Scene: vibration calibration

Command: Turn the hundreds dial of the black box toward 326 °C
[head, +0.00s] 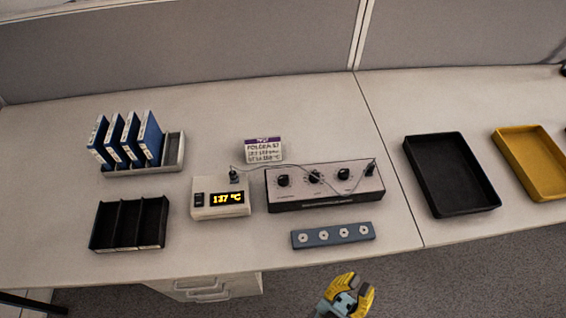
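The black box (327,202) stands on the desk, with a light top panel that carries a row of black dials. The left dial (283,181), the middle dial (315,177) and the right dial (343,174) show; their markings are too small to read, so I cannot tell which is the hundreds dial. A white meter (221,208) left of the box reads 137 °C in yellow. My gripper (352,291), with yellow fingers, is at the bottom, in front of the desk edge and well apart from the box. Its fingers look spread and empty.
A thin cable links the meter's plug (234,176) to the box's right end. A blue-grey strip with round holes (333,236) lies in front of the box. A label card (263,150) stands behind. Blue binders (150,138), a black divided tray (129,222), and black (450,175) and yellow (531,163) trays flank it.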

